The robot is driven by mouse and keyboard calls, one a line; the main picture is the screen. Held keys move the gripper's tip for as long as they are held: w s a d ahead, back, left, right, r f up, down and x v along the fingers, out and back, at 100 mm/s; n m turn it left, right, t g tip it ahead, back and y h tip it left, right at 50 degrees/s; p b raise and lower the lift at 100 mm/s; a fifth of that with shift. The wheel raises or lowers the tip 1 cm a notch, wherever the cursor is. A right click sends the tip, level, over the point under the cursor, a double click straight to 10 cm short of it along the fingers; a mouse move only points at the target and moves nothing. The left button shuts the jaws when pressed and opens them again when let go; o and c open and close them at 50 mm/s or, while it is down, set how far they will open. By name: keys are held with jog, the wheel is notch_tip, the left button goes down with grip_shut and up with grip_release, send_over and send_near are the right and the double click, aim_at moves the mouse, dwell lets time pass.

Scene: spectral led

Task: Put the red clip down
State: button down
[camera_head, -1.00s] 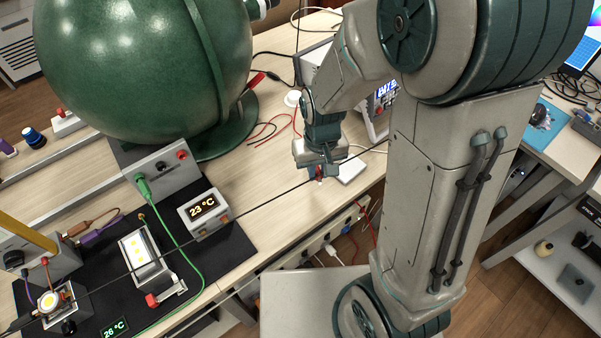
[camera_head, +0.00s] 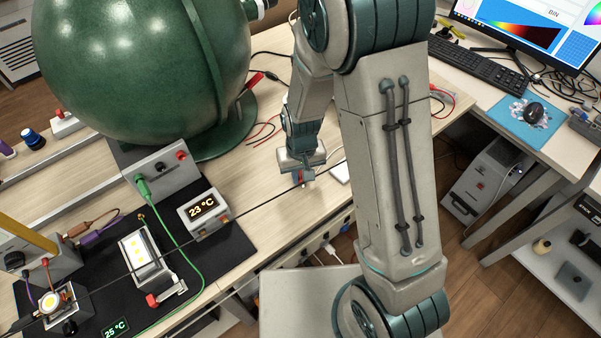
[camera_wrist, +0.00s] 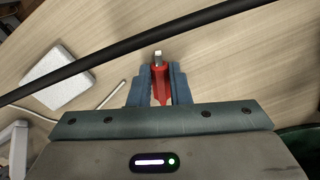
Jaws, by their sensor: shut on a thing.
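My gripper (camera_wrist: 159,88) is shut on the red clip (camera_wrist: 160,84) in the wrist view. The clip sits between the blue fingers, with its pale metal tip pointing away from the gripper. In the head view my gripper (camera_head: 301,178) points down over the wooden bench (camera_head: 275,215), near the bench's front edge. The clip is small and mostly hidden there. I cannot tell whether the clip touches the bench top.
A black rod or cable (camera_wrist: 130,48) crosses close to my gripper. A white flat box (camera_wrist: 58,77) lies beside it.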

aim_at(301, 177)
jog(key=shift+f, duration=0.2)
jog(key=c, duration=1.3)
grip_release()
jog(key=shift+c, duration=0.2)
notch_tip(301, 177, up, 11)
jog(key=s+d+r+m+t, duration=0.2)
jog(key=s+d+r+t, duration=0.1)
jog(key=s+d+r, duration=0.8)
jog(key=shift+s+d+r+m, duration=0.35)
jog(key=shift+s+r, duration=0.25)
jog(key=shift+r, duration=0.25)
